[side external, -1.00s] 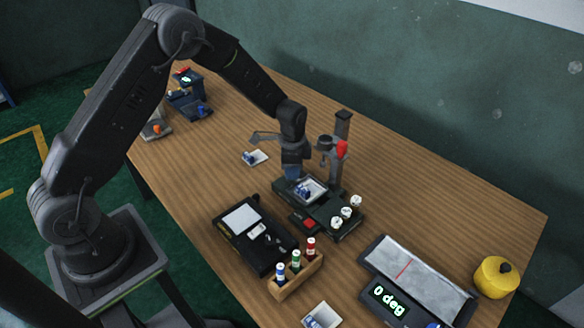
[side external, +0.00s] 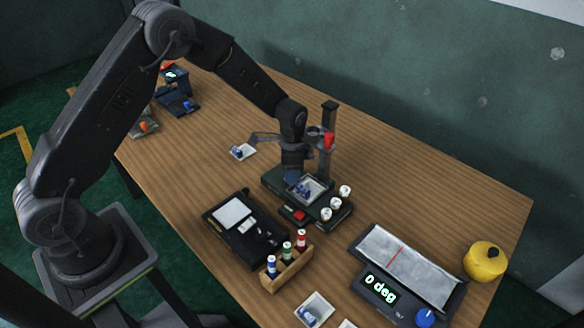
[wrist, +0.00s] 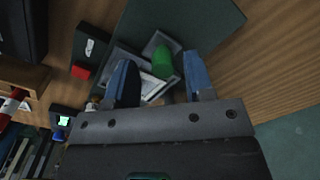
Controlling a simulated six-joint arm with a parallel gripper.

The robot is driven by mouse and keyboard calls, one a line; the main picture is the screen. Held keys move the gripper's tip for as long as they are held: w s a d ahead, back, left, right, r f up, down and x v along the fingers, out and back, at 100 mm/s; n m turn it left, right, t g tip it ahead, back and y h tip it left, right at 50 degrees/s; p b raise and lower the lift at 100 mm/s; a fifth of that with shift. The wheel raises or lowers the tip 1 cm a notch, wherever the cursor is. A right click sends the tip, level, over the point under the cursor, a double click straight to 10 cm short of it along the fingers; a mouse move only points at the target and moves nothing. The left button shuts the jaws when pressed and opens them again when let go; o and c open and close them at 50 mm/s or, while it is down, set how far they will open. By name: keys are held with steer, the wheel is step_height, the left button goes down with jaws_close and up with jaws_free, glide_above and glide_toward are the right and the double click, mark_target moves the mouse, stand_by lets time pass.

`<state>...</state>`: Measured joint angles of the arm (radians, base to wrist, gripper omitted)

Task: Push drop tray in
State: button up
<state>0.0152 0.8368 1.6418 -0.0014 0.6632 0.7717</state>
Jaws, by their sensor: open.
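The drop tray (side external: 316,182) is a small pale square tray with a blue piece in it. It sits on the dark base of the film tower (side external: 328,203). In the wrist view a grey-rimmed tray (wrist: 152,88) lies beyond my fingertips, partly hidden by them and by a green cylinder (wrist: 163,65). My gripper (side external: 291,176) is low over the left end of the base, right by the tray. In the wrist view its two blue fingers (wrist: 161,72) are apart with nothing clamped between them. Whether a finger touches the tray is unclear.
A dark post with a red knob (side external: 328,140) stands close behind my gripper. White-topped cylinders (side external: 335,202) and a red button (side external: 299,215) are at the front. A wooden rack of bottles (side external: 287,270) and a black case (side external: 245,228) stand nearby.

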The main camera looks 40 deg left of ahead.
steer(key=shift+a, duration=0.1)
steer(key=a, duration=0.4)
steer(key=shift+a, duration=0.1)
step_height(320, 180, up, 14)
steer(key=s+d+r+n+t, duration=0.1)
steer(key=s+r+n+t, duration=0.1)
steer(key=s+r+n, duration=0.7)
steer(key=shift+s+r+n+t, duration=0.4)
steer(key=shift+s+r, duration=1.4)
steer(key=shift+r, duration=0.2)
steer(key=w+f+m+g, duration=0.3)
steer(key=w+f+m, duration=0.7)
steer(key=w+f, duration=0.4)
steer(key=f, duration=0.4)
steer(key=s+f, duration=0.1)
steer(key=f, duration=0.8)
steer(key=shift+s+d+f, duration=0.1)
steer(key=shift+s, duration=0.1)
